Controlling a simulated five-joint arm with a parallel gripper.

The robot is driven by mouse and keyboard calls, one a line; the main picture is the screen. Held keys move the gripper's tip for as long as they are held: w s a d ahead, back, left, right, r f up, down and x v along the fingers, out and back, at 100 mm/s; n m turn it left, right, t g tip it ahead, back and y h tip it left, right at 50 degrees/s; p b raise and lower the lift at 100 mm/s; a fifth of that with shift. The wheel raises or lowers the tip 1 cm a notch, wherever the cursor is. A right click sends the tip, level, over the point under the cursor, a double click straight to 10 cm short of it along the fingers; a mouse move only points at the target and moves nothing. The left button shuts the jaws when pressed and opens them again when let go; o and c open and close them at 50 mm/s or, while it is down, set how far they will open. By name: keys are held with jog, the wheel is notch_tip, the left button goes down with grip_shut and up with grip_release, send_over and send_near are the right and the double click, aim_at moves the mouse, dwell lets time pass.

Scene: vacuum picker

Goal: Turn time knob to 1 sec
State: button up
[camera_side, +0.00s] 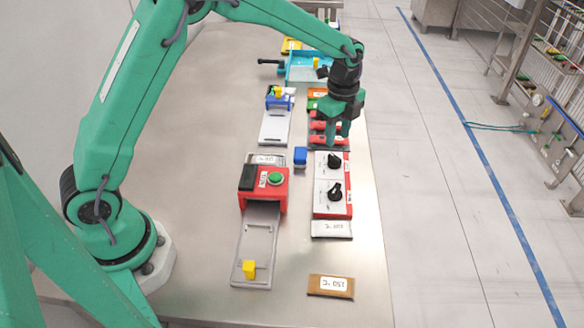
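A red control box with a white top panel (322,199) stands on the right part of the table. It carries two black knobs, a far one (334,160) and a near one (336,192). The panel's print is too small to read, so I cannot tell which one is the time knob. My green gripper (341,138) points down beyond the far knob, above the red items behind the box. It appears apart from both knobs. Its fingertips are small and partly overlap in this view, so the opening is unclear.
A brown labelled plate (330,286) lies in front. The table's right edge is close.

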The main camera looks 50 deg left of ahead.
aim_at(335, 157)
jog(key=shift+f, duration=3.25)
grip_shut()
